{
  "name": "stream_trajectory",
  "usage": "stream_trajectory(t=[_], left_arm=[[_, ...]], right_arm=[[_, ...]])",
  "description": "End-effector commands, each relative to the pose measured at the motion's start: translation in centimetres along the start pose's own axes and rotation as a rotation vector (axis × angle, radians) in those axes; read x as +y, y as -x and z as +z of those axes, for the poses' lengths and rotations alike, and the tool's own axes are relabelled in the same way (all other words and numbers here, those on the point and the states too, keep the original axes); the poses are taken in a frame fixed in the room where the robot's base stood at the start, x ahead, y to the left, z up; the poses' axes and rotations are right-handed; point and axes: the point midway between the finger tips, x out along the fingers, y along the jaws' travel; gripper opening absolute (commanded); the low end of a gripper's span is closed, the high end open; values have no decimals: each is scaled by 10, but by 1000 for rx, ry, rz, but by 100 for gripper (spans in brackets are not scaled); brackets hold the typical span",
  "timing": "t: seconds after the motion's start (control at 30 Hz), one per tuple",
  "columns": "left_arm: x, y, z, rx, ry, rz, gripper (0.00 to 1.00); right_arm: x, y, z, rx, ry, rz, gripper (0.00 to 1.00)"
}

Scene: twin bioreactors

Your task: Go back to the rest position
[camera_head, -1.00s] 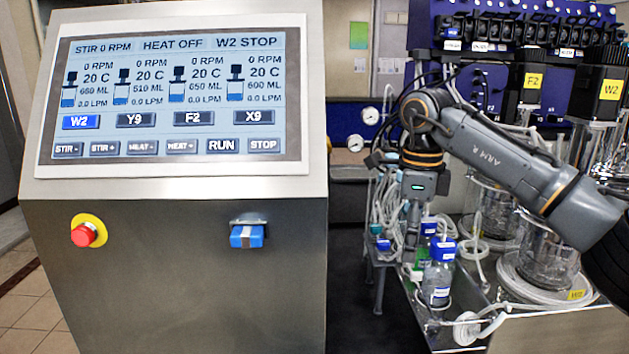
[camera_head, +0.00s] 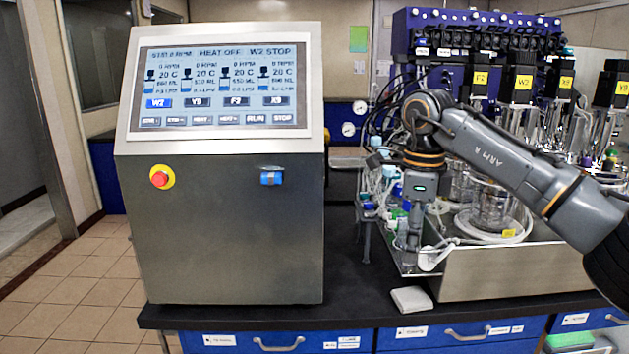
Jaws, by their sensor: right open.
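My right arm comes in from the right, and its grey gripper (camera_head: 410,243) points downward in front of the bioreactor bench. The gripper is open, and I see nothing held in it. Its fingers overlap the tubing and small bottles behind, so their exact spacing is hard to see. My left gripper is not in view.
A control console (camera_head: 222,230) with a screen stands on the dark bench (camera_head: 350,310) at the left. Bioreactor vessels (camera_head: 492,205) and looped tubing are behind my right arm. A white pad (camera_head: 411,299) lies near the bench's front edge. Tiled floor (camera_head: 75,290) is clear at the left.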

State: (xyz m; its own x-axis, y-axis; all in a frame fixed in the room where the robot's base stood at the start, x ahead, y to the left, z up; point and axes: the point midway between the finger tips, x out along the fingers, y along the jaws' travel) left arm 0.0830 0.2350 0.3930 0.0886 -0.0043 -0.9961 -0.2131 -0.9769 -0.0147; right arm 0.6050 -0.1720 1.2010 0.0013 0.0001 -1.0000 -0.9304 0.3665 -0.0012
Motion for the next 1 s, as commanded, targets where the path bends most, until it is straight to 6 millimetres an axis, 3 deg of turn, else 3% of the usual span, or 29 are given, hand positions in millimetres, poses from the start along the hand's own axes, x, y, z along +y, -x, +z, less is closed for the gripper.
stream_trajectory(t=[0.37, 0.67, 0.87, 1.0], left_arm=[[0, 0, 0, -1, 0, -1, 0], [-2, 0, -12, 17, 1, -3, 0], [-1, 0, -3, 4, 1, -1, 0], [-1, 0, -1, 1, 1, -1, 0]], right_arm=[[13, -50, 48, -183, -8, 149, 52], [36, -107, 112, -461, -103, 394, 52], [53, -158, 169, -766, -348, 700, 52], [44, -200, 194, -984, -664, 944, 52]])
